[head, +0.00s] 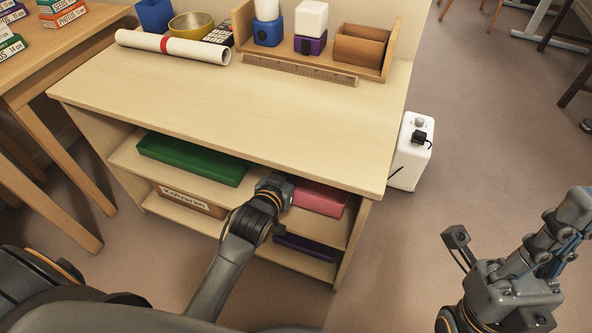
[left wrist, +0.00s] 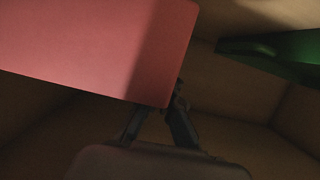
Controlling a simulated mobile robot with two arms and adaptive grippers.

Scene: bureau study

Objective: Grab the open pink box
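The pink box (head: 318,198) lies on the desk's middle shelf at the right, partly under the desktop. In the left wrist view the pink box (left wrist: 95,45) fills the upper left, close to the camera. My left gripper (head: 285,187) reaches into the shelf at the box's left end. In the left wrist view its fingers (left wrist: 160,118) meet the box's lower corner, and their tips are partly hidden, so a grip cannot be made out. My right gripper (head: 453,278) is open and empty over the floor at the right.
A green box (head: 192,158) lies left on the same shelf. A labelled box (head: 187,199) and a dark purple box (head: 305,246) sit lower. The desktop (head: 240,115) edge overhangs the shelves. A white unit (head: 411,150) stands right of the desk.

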